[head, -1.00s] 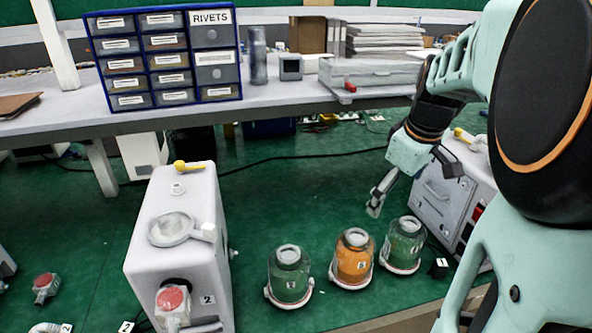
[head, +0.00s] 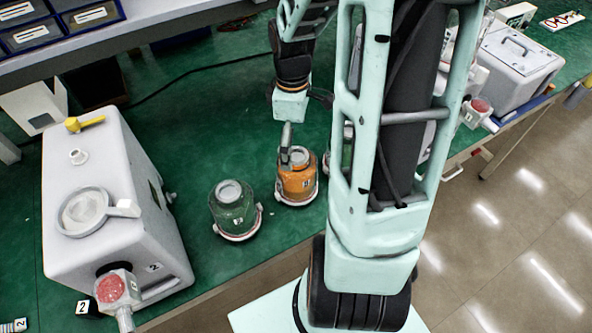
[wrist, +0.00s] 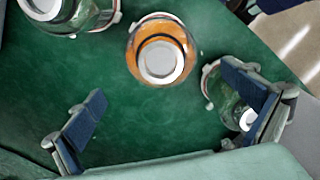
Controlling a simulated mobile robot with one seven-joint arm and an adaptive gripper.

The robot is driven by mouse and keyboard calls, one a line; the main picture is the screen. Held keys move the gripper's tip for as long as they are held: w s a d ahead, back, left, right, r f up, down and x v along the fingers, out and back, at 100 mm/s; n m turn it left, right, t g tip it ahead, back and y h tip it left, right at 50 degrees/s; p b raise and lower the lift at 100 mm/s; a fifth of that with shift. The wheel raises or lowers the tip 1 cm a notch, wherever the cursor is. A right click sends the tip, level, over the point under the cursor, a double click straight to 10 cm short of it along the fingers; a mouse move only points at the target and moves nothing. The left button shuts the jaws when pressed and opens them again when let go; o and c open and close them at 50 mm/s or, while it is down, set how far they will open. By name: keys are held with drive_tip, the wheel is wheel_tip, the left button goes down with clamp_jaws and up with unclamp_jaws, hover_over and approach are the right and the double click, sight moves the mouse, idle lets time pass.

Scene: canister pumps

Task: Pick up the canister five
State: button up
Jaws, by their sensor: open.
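Three jar-shaped canisters with pale lids stand in a row on the green bench. In the head view the left green canister (head: 232,206) and the orange canister (head: 297,181) are clear; my arm mostly hides the right green one (head: 347,157). Their label numbers are too small to read surely. My gripper (head: 287,148) shows in front of the orange canister's top. In the wrist view my gripper (wrist: 165,85) is open and empty. The orange canister (wrist: 160,48) lies ahead between the fingers, the left green one (wrist: 62,14) at top left, the right green one (wrist: 222,92) partly behind the right finger.
A white pump unit (head: 110,200) with a yellow lever stands left of the canisters. A grey box with a handle (head: 515,62) stands at the right. A raised shelf with drawers (head: 35,30) is behind. The green bench between shelf and canisters is mostly clear.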

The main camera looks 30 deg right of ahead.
sight(297, 155)
drive_tip(key=shift+s+d+f, duration=0.1)
drive_tip(key=shift+s+f, duration=0.05)
drive_tip(key=shift+f, duration=0.9)
drive_tip(key=shift+s+d+f, duration=0.1)
drive_tip(key=shift+s+f, duration=0.05)
drive_tip(key=shift+f, duration=0.9)
drive_tip(key=shift+s+d+f, duration=0.1)
drive_tip(key=shift+s+f, duration=0.05)
drive_tip(key=shift+f, duration=0.9)
drive_tip(key=c, duration=1.8)
